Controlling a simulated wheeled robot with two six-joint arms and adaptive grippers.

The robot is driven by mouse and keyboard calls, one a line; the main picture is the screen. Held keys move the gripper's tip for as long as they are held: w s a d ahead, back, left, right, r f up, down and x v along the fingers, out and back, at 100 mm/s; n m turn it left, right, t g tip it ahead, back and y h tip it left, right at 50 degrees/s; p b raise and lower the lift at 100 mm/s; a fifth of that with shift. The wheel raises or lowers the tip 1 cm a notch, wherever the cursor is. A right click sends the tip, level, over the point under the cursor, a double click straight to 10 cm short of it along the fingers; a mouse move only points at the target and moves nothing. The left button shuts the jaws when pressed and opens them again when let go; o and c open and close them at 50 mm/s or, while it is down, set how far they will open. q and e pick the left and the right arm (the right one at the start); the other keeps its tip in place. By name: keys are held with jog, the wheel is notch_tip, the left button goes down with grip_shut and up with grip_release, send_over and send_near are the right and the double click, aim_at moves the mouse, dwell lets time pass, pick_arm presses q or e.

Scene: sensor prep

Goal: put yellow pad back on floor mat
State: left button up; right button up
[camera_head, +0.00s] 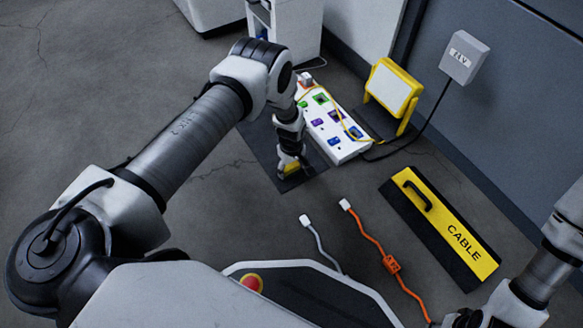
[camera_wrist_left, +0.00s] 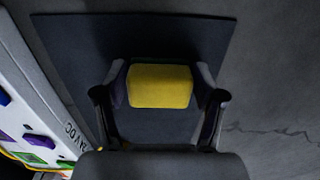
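The yellow pad (camera_wrist_left: 160,86) is a small block between the two fingers of my left gripper (camera_wrist_left: 160,90). The fingers touch it on both sides. In the head view the left gripper (camera_head: 290,166) points down over the dark floor mat (camera_head: 264,142), with the pad (camera_head: 291,168) at its tips. The mat (camera_wrist_left: 75,40) lies under and around the pad in the left wrist view. Whether the pad touches the mat is hard to tell. My right gripper (camera_head: 462,319) is at the bottom right edge of the head view, mostly cut off, and its fingers are not clear.
A white power strip (camera_head: 336,130) with coloured sockets lies right beside the mat. A yellow work lamp (camera_head: 393,88) stands behind it. A yellow-and-black cable cover (camera_head: 441,222), an orange cable (camera_head: 391,264) and a grey cable (camera_head: 319,242) lie on the floor. Floor left of the mat is clear.

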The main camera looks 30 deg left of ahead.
aim_at(291, 166)
pick_arm(q)
jog(key=shift+o, duration=0.3)
jog(key=shift+r+p, duration=0.3)
jog(key=shift+r, duration=0.05)
notch_tip(291, 166, up, 12)
jog(key=p, duration=0.6)
jog(key=s+r+m, duration=0.1)
jog(key=s+m, duration=0.3)
jog(key=s, duration=0.6)
jog(key=s+d+r+m, duration=0.1)
jog(key=s+r+m, duration=0.1)
jog(key=s, duration=0.8)
jog(key=s+r+m, duration=0.2)
jog(key=s+m, duration=0.3)
jog(key=s, duration=0.5)
jog(key=shift+d+m, duration=0.3)
jog(key=shift+d, duration=0.1)
